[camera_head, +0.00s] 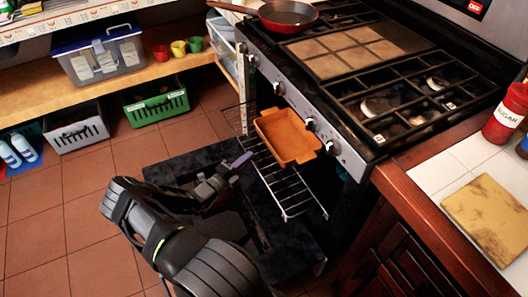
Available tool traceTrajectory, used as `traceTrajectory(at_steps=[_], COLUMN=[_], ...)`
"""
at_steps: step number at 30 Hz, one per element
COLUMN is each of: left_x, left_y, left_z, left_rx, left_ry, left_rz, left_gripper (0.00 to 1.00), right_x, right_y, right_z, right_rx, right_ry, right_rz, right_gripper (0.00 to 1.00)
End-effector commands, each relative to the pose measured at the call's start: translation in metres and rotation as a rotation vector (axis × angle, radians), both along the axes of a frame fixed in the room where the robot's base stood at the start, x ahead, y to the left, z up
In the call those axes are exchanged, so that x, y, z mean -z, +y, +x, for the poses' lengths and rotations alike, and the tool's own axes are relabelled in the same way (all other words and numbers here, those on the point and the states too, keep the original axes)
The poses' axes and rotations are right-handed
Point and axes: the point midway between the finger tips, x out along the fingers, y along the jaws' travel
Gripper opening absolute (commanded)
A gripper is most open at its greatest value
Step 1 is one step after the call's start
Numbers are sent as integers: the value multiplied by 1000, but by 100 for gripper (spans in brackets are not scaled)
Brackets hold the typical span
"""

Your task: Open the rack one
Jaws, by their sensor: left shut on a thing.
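The oven below the stove has its dark door (182,168) folded down. A wire oven rack (290,196) sticks out of the oven over the open door. An orange rectangular baking dish (288,136) sits on the rack. My left gripper (240,160) is at the rack's outer left edge, with a purple part at its tip. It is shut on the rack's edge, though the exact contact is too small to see. My left arm reaches over the oven door. The back of the rack is hidden inside the oven. My right gripper is not in view.
The stove top (345,60) with a red pan (287,14) is above the oven. A wooden counter with a red sugar jar (507,115) and a cutting board (487,217) is at right. Shelves with bins (155,104) line the left back. Tiled floor at left is clear.

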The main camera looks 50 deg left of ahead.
Motion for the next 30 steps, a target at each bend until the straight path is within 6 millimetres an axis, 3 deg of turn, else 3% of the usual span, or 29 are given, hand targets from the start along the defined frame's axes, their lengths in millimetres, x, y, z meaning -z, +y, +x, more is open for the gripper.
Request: traceTrajectory(at_steps=[3,9,23,24,30], left_x=[2,2,1,1,1], left_y=[6,12,14,14,14], left_z=[-23,-43,-49,-49,-48], left_rx=[0,0,0,0,0], left_ry=[5,3,2,2,1], left_rz=[1,-1,0,0,0], left_gripper=[0,0,0,10,27], right_x=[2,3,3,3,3], right_y=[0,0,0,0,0], right_z=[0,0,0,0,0], right_rx=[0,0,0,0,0], right_ry=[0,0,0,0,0], right_rz=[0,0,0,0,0], right_gripper=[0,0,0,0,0])
